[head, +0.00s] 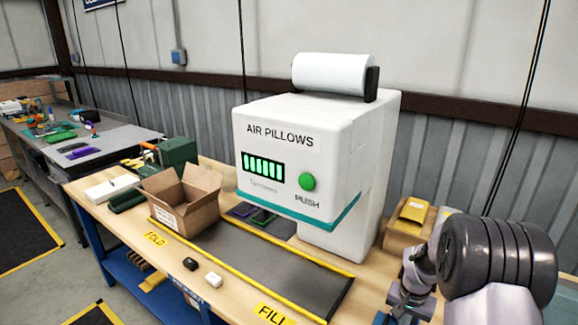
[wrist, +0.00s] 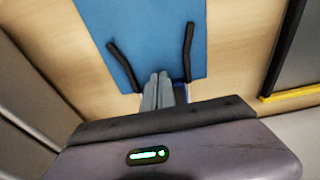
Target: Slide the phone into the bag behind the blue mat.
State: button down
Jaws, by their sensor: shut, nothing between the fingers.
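In the wrist view the blue mat (wrist: 145,25) lies flat on the pale wooden table top. Two thin black strips, one on the left (wrist: 124,66) and one on the right (wrist: 188,52), show over it; I cannot tell whether they are the bag's handles. My gripper (wrist: 160,76) is shut and empty, its two grey fingers together between the strips, over the mat's near edge. A small dark blue patch (wrist: 181,92) shows beside the fingers, mostly hidden by my gripper. I cannot make out the phone or the bag's opening in either view.
In the head view a large white air pillow machine (head: 290,165) stands on the table. An open carton (head: 183,197) sits left of it on a dark yellow-edged strip (head: 270,262). Small black (head: 190,263) and white (head: 213,280) items lie in front. Another carton (head: 405,230) stands at right.

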jog(key=shift+w+d+p, duration=0.3)
jog(key=shift+w+d, duration=0.4)
jog(key=shift+w, duration=0.35)
jog(key=shift+w+d+p, duration=0.3)
jog(key=shift+w+d, duration=0.4)
jog(key=shift+w, duration=0.35)
jog(key=shift+w+d, duration=0.2)
jog(key=shift+w, duration=0.1)
jog(key=shift+s+a, duration=0.35)
jog(key=shift+s, duration=0.15)
notch_tip(320, 180, up, 8)
jog(key=p, duration=0.5)
